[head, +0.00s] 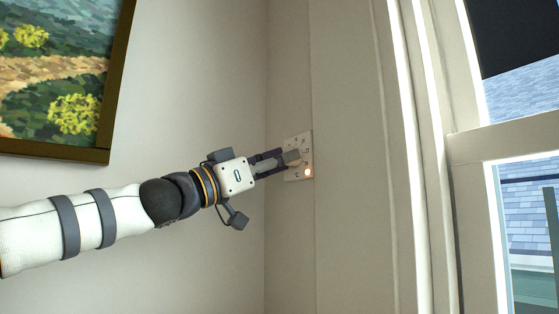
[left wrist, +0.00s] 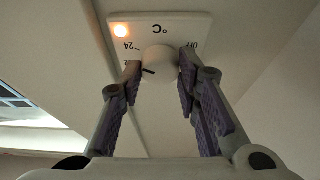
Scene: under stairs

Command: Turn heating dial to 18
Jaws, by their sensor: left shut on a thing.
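The heating dial plate (head: 306,143) is a small white panel on the wall near the corner. In the left wrist view, the plate (left wrist: 182,24) appears upside down, with °C, 24 and OFF markings. Its round white knob (left wrist: 158,56) has a dark pointer line towards the lower left, close to a number partly hidden by a finger. My left gripper (head: 288,158) is shut on the knob, one finger on each side of it. The fingers cover the knob and some markings in the head view. My right gripper is not in view.
An orange light (head: 308,172) glows on the plate. A framed painting (head: 60,70) hangs on the wall above my left arm. A white window frame (head: 480,215) stands at the right. The wall around the plate is bare.

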